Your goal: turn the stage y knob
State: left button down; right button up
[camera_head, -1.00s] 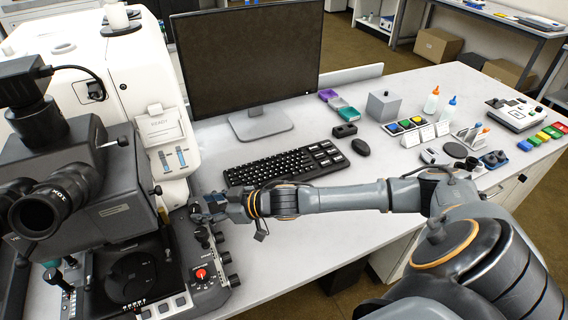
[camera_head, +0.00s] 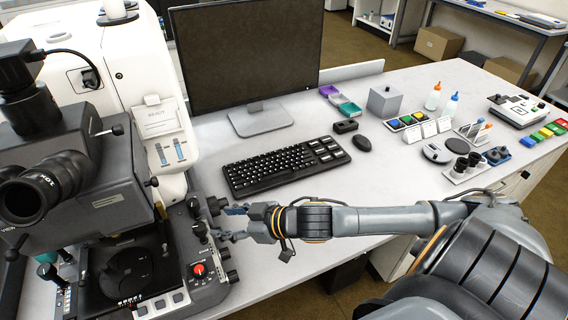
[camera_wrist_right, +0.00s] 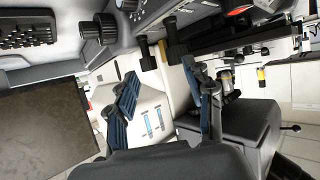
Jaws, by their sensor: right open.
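The microscope (camera_head: 75,180) stands at the left, with a side panel (camera_head: 207,284) of several black knobs and one red knob (camera_head: 199,269). A black knob (camera_head: 216,205) sticks out from the panel's right side, near my gripper. No readable label tells which knob is stage y. My right gripper (camera_head: 234,223) is open and empty just right of the panel, its fingers pointing left at the knobs and apart from them. The right wrist view shows its two blue-padded fingers (camera_wrist_right: 162,76) spread, with a ribbed black knob (camera_wrist_right: 91,38) beyond them at the upper left. My left gripper is out of view.
A keyboard (camera_head: 285,166) lies behind my right forearm, with a monitor (camera_head: 246,65) behind it. A mouse (camera_head: 362,144), colored trays (camera_head: 339,101) and bottles (camera_head: 433,97) stand to the right. A strip of bare desk lies in front of my forearm.

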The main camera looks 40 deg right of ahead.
jog(key=s+f+m+g+h, duration=0.2)
jog(key=s+f, duration=0.4)
jog(key=s, duration=0.3)
jog(key=s+f+m+g+h, duration=0.2)
jog(key=s+f+g+h, duration=0.2)
jog(key=s, duration=0.6)
jog(key=shift+d+f+g, duration=0.25)
jog(key=shift+f+g, duration=0.35)
jog(key=shift+f, duration=0.75)
jog(key=s+f+g, duration=0.1)
jog(key=s+f, duration=0.1)
jog(key=f, duration=1.1)
jog(key=s+f+g, duration=0.1)
jog(key=s+f, duration=0.1)
jog(key=f, duration=1.2)
jog(key=s+d+f+g, duration=0.1)
jog(key=s+d+f, duration=0.2)
jog(key=s+f, duration=1)
jog(key=s, duration=0.3)
jog(key=shift+f, duration=0.2)
